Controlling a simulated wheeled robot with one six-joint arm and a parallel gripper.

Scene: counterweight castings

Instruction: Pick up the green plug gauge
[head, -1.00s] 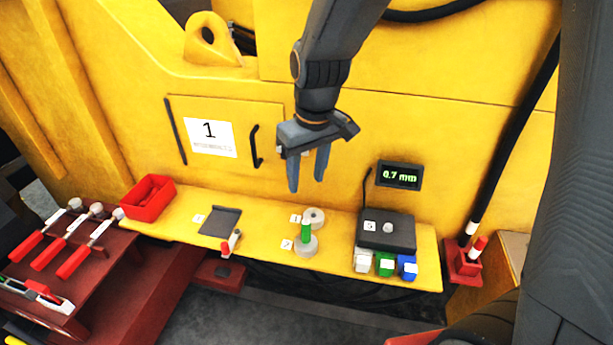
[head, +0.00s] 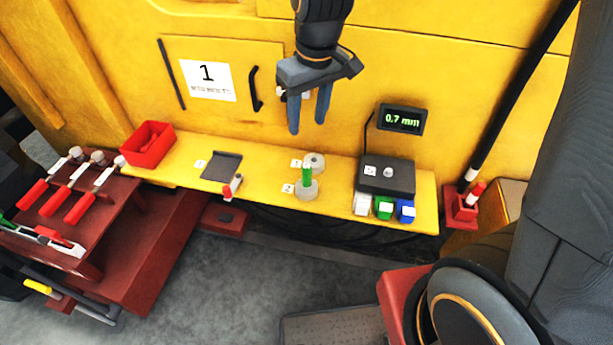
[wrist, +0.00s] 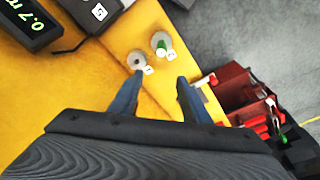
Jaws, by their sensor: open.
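The green plug gauge (head: 307,173) stands upright on the yellow shelf, at the grey ring-shaped piece (head: 307,190) marked with a small tag. A second grey ring (head: 316,161) lies just behind it. In the wrist view the green plug gauge (wrist: 161,47) shows beyond the fingertips, with the second ring (wrist: 137,60) to its left. My gripper (head: 308,128) is open and empty, fingers pointing down, above and behind the gauge and apart from it. It also shows in the wrist view (wrist: 157,82).
A dark block (head: 387,175) with a knob stands right of the gauge, with white, green and blue blocks at its front. The display (head: 401,119) reads 0.7 mm. A dark plate (head: 221,167) and red bin (head: 148,145) lie left. The yellow panel rises behind.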

